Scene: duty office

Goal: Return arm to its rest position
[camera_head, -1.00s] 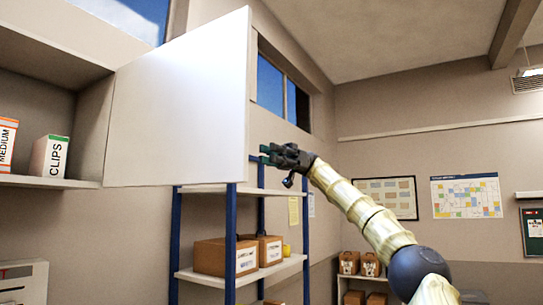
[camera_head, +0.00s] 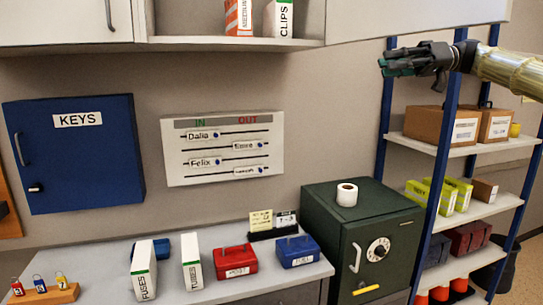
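My gripper (camera_head: 384,67) is at the upper right of the head view, with its dark fingers pointing left. It holds no visible object and hangs in front of the blue-posted shelving rack (camera_head: 441,150). My pale ribbed arm enters from the right edge. The fingers are seen nearly side-on and lie close together in the picture, so their gap is unclear. The rest of my arm is out of view.
An open wall cabinet (camera_head: 230,44) is at the top. A blue KEYS cabinet (camera_head: 80,165) and a name board (camera_head: 225,150) hang below. A green safe (camera_head: 365,225) with a paper roll (camera_head: 347,195) stands beside the counter (camera_head: 225,289), which bears boxes.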

